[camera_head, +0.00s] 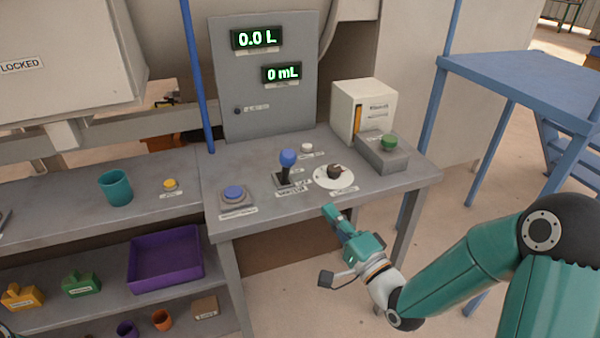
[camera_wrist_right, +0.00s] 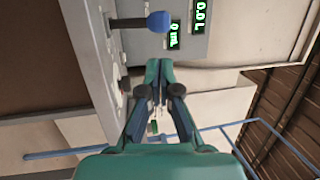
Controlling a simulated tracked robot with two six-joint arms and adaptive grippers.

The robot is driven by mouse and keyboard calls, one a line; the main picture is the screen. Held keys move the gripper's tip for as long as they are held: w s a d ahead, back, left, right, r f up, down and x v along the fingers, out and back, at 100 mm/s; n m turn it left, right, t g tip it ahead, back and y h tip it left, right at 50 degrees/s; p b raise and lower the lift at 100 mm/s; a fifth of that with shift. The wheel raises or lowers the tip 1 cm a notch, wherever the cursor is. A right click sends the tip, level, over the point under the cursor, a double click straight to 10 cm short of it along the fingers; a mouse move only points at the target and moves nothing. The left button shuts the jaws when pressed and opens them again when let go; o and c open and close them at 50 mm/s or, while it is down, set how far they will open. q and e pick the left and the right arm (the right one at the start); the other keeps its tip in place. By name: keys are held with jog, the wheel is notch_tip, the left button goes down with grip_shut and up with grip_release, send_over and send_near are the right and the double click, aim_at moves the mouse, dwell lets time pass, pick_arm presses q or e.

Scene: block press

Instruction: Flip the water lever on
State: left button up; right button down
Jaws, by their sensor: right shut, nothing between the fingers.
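The water lever, a black stick with a blue knob (camera_head: 288,158), stands on a dark base on the grey table, with a label beside it. Its blue knob (camera_wrist_right: 158,21) also shows at the top of the right wrist view. My right gripper (camera_head: 329,209) is at the table's front edge, in front of and to the right of the lever, apart from it. Its fingers (camera_wrist_right: 157,66) are closed together and empty. I cannot read the lever's label clearly. My left gripper is out of view.
The panel (camera_head: 268,100) behind reads 0.0 L and 0 mL. A blue button (camera_head: 234,192) is left of the lever, a round dial (camera_head: 334,175) right of it, and a green button box (camera_head: 384,150) further right. A teal cup (camera_head: 115,188) stands on the left bench.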

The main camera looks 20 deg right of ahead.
aim_at(292, 164)
jog(key=p+x, duration=0.3)
jog(key=x, duration=0.9)
jog(key=shift+w+a+r+p, duration=0.1)
jog(key=shift+w+p, duration=0.2)
jog(key=shift+p, duration=0.1)
jog(key=shift+w+a, duration=0.1)
jog(key=shift+w, duration=0.55)
